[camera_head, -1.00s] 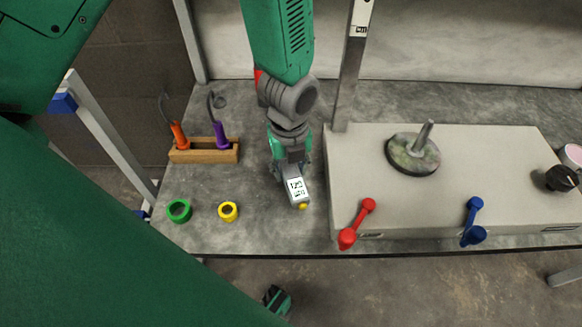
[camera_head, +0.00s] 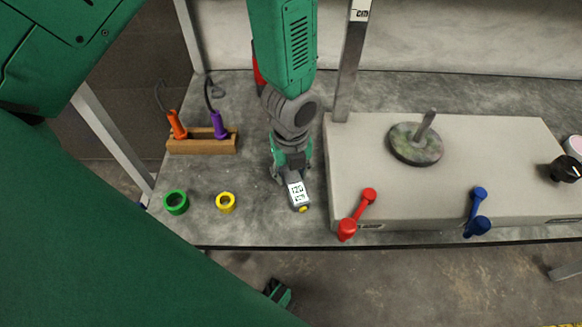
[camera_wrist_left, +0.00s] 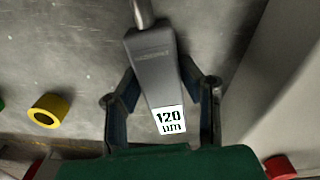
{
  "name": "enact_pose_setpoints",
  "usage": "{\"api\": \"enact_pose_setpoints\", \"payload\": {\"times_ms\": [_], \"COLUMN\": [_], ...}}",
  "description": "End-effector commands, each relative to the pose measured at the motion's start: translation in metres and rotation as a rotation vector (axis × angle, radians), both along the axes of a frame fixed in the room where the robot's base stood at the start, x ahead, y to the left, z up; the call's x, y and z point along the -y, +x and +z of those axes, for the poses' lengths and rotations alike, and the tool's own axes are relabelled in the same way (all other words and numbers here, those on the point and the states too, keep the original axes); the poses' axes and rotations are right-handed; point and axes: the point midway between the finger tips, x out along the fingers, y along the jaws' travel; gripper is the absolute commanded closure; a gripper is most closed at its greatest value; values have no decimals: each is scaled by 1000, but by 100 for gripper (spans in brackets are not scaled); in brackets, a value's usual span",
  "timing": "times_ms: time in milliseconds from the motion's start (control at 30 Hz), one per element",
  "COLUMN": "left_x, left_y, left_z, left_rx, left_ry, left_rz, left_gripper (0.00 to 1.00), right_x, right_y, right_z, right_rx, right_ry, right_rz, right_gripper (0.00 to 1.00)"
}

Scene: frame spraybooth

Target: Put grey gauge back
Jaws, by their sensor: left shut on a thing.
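The grey gauge (camera_head: 299,193) has a white display and a small yellow end. In the left wrist view the gauge (camera_wrist_left: 155,75) shows "120" with a smaller line of text below, and a metal rod at its far end. My left gripper (camera_head: 292,170) is shut on the gauge, with its fingers on either side of the body. It is over the grey table, left of the white box. I cannot tell whether the gauge touches the table. My right gripper cannot be made out; a small green part of mine (camera_head: 279,292) shows below the table edge.
A wooden holder (camera_head: 185,147) carries an orange-handled tool (camera_head: 177,125) and a purple-handled tool (camera_head: 219,125). A green ring (camera_head: 176,201) and a yellow ring (camera_head: 226,202) lie in front. The white box (camera_head: 470,150) bears a disc (camera_head: 416,144), red lever (camera_head: 357,214) and blue lever (camera_head: 477,212).

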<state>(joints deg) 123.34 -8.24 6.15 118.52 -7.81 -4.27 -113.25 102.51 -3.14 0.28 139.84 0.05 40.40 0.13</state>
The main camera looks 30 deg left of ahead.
Motion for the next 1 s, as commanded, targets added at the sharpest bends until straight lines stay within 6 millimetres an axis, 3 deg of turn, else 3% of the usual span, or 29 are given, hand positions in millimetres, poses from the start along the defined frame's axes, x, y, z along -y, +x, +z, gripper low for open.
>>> {"api": "enact_pose_setpoints", "payload": {"times_ms": [167, 200, 233, 667, 1000], "left_x": [0, 0, 0, 0, 0], "left_y": [0, 0, 0, 1, 2], "left_z": [0, 0, 0, 9, 76], "left_rx": [1, 1, 1, 2, 5], "left_ry": [-1, -1, -1, -1, -3], "left_rz": [-1, -1, -1, 0, 0], "left_gripper": [100, 53, 43, 43, 43], "right_x": [0, 0, 0, 0, 0], "right_y": [0, 0, 0, -2, -2], "right_z": [0, 0, 0, 1, 1], "right_rx": [0, 0, 0, 2, 3], "right_ry": [0, 0, 0, 0, 0], "right_rz": [0, 0, 0, 0, 0], "right_gripper": [60, 60, 60, 60, 60]}}
